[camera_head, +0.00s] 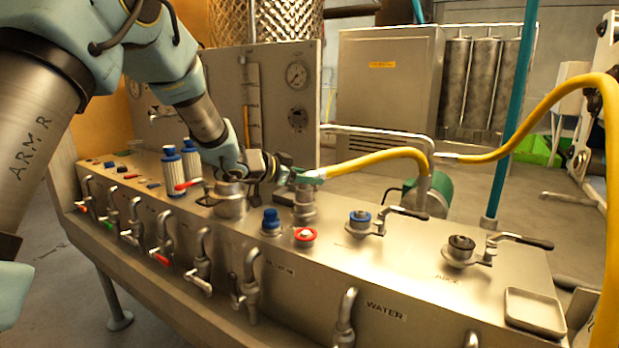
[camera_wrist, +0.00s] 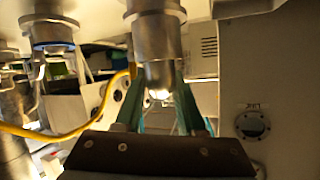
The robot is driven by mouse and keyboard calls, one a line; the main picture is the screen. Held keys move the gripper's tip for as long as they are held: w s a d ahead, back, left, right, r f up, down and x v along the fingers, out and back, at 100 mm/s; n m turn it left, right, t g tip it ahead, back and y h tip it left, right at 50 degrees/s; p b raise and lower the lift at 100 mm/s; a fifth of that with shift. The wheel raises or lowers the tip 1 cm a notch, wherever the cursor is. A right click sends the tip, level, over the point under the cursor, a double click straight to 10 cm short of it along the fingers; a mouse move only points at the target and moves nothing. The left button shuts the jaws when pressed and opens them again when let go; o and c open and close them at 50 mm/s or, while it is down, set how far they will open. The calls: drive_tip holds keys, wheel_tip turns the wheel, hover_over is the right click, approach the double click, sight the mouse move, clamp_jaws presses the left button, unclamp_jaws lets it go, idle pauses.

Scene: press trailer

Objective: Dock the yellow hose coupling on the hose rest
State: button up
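My gripper (camera_head: 302,176) is at the middle of the metal console, with its green fingers pointing right. In the wrist view, which looks upside down, the fingers (camera_wrist: 160,95) lie close against both sides of a rounded metal piece (camera_wrist: 160,74). This appears to be the hose coupling's end. The yellow hose (camera_head: 375,161) runs right from the fingertips; it also shows in the wrist view (camera_wrist: 75,136). A metal post (camera_head: 303,206) stands directly below the fingertips. I cannot tell whether the coupling touches it. I cannot identify the hose rest for certain.
A bent metal pipe (camera_head: 385,134) stands behind the hose. Lever valves with a blue ring (camera_head: 360,218) and a black cap (camera_head: 460,245) stand to the right. Blue (camera_head: 271,220) and red (camera_head: 305,234) knobs are in front. A shallow tray (camera_head: 535,322) lies at the right end.

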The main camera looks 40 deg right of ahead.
drive_tip(key=shift+o, duration=0.8)
drive_tip(key=p+v, duration=0.4)
drive_tip(key=v, duration=0.7)
idle(0.6)
